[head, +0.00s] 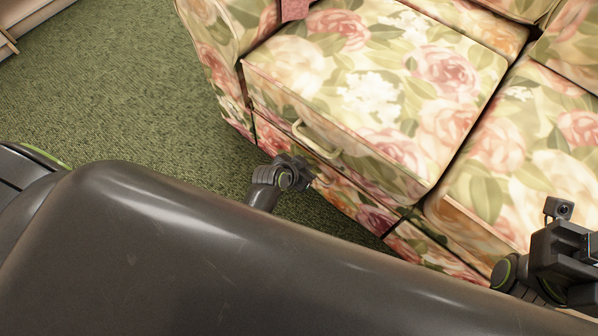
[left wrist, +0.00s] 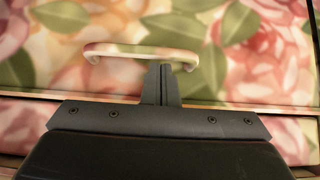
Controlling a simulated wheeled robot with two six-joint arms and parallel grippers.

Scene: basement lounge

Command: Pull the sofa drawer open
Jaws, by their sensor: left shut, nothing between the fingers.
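The floral sofa drawer front (head: 285,108) has a pale cream bar handle (head: 318,142); I see no clear gap around the front. In the left wrist view the handle (left wrist: 120,50) runs across the floral panel, with its right part behind my fingertips. My left gripper (head: 312,178) is shut and empty, just in front of the sofa and below the handle in the head view. Its closed fingers (left wrist: 164,72) point at the handle's right end; I cannot tell whether they touch it. My right gripper (head: 578,262) is partly cut off at the lower right, its jaws unclear.
The floral sofa's seat (head: 400,70) fills the upper right, with another seat section (head: 530,150) beside it. Green carpet (head: 130,85) lies open to the left. A pale piece of furniture (head: 30,12) stands at the top left.

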